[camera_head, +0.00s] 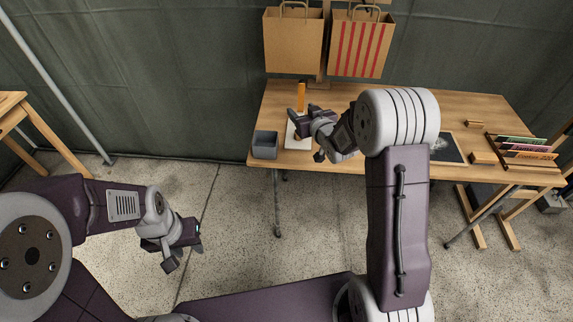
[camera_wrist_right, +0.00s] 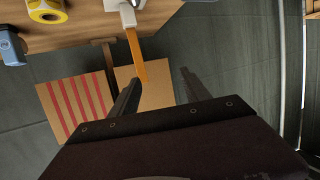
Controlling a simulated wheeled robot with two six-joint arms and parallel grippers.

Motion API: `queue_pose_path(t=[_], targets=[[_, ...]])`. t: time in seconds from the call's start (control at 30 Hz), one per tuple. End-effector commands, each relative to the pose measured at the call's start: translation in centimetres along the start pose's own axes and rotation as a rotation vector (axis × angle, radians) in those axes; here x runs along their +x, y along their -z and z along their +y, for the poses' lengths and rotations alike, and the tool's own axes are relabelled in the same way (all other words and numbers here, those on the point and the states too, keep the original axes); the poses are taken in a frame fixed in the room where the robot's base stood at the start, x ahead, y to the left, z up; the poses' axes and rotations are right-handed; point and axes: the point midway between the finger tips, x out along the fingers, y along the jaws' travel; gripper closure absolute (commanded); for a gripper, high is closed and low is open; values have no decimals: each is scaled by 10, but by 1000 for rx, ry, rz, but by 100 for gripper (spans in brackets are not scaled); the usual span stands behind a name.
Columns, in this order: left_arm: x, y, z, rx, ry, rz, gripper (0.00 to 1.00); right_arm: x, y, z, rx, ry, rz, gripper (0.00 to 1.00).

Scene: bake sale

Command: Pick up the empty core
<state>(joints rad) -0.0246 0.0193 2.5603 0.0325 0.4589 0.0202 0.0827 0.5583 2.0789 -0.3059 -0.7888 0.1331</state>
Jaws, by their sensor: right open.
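An orange upright post (camera_head: 301,97) stands on a white base (camera_head: 293,139) at the back left of the table. In the right wrist view the orange post (camera_wrist_right: 137,57) rises from a small white piece (camera_wrist_right: 125,14). I cannot tell for sure whether that white piece is the empty core or part of the stand. My right gripper (camera_head: 304,136) is open and empty, close to the post. My left gripper (camera_head: 186,254) is open and empty over the floor.
A grey bin (camera_head: 265,145) stands at the table's left edge. A yellow roll (camera_wrist_right: 46,10) and a blue object (camera_wrist_right: 10,46) are on the table. A plain paper bag (camera_head: 293,41) and a striped bag (camera_head: 361,44) hang behind. Colored cards (camera_head: 522,147) stand at right.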

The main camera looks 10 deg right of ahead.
Motion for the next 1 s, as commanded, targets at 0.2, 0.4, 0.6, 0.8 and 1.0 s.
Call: queue_pose_path(t=[0.2,0.4,0.6,0.8,1.0], targets=[[74,-7,-1,0,0,1,64,34,-128,16,27,-22,-93,45],[71,-7,-1,0,0,1,64,34,-128,19,29,-27,-98,45],[75,-7,-1,0,0,1,64,64,-131,19,29,-26,-98,45],[75,-8,-1,0,0,1,64,73,-131,20,30,-27,-99,45],[80,-8,-2,0,0,1,64,106,-133,25,30,-27,-98,45]])
